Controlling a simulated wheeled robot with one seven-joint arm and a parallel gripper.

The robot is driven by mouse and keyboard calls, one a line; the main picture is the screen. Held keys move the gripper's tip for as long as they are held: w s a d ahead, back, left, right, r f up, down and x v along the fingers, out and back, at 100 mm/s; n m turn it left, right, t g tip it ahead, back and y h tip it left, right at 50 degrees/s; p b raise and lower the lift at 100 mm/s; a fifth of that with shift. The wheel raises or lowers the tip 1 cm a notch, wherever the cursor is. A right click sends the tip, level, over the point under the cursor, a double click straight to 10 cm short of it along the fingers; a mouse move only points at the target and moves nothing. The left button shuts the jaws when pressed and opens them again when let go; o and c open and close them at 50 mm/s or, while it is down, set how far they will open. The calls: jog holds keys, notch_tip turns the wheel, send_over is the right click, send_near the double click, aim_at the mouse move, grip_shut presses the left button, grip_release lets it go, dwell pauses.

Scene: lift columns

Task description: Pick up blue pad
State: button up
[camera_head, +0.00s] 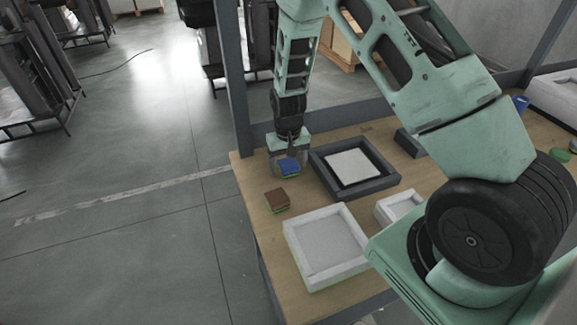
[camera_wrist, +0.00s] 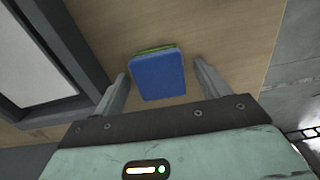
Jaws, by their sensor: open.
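The blue pad (camera_head: 289,165) lies near the far left corner of the wooden table, with a green layer showing under it. In the wrist view the blue pad (camera_wrist: 158,76) lies between my two fingers, with a green edge along its far side. My gripper (camera_head: 288,168) is directly over the pad and points down. In the wrist view my gripper (camera_wrist: 162,82) is open, with one finger on each side of the pad and a gap to each. I cannot tell how far the fingertips are above the table.
A brown pad with a green underside (camera_head: 278,200) lies in front of the blue one. A dark-framed tray (camera_head: 376,185) stands to the right, also seen in the wrist view (camera_wrist: 75,58). A white tray (camera_head: 297,256) and a smaller white box (camera_head: 385,213) are nearer.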

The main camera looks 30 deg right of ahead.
jog(key=c, duration=1.1)
jog(key=shift+o, duration=0.2)
jog(key=shift+r, duration=0.1)
